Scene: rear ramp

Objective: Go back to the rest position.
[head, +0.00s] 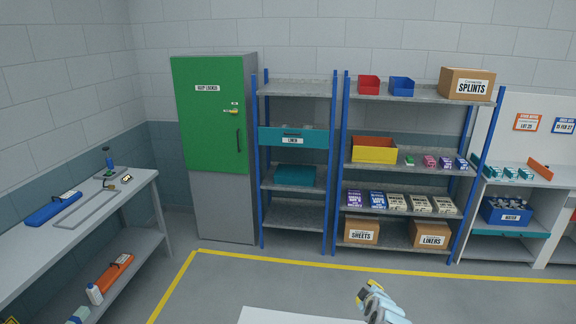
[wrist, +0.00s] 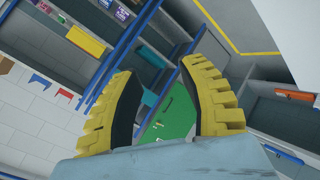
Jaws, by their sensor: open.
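My gripper (wrist: 165,105) shows in the wrist view with its two yellow, ridged fingers spread apart and nothing between them. In the head view part of my arm shows at the bottom edge, right of the middle, over the floor; the fingertips are not clearly seen there. The wrist view is tilted, and the green cabinet door (wrist: 172,115) shows beyond the gap between the fingers. The gripper touches nothing that I can see.
A green-doored locker (head: 212,130) and two blue-post shelf units (head: 295,150) stand along the back wall. A grey workbench (head: 110,195) is at left, a white counter (head: 552,240) at right. A yellow line (head: 380,273) marks the floor. The floor before the shelves is clear.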

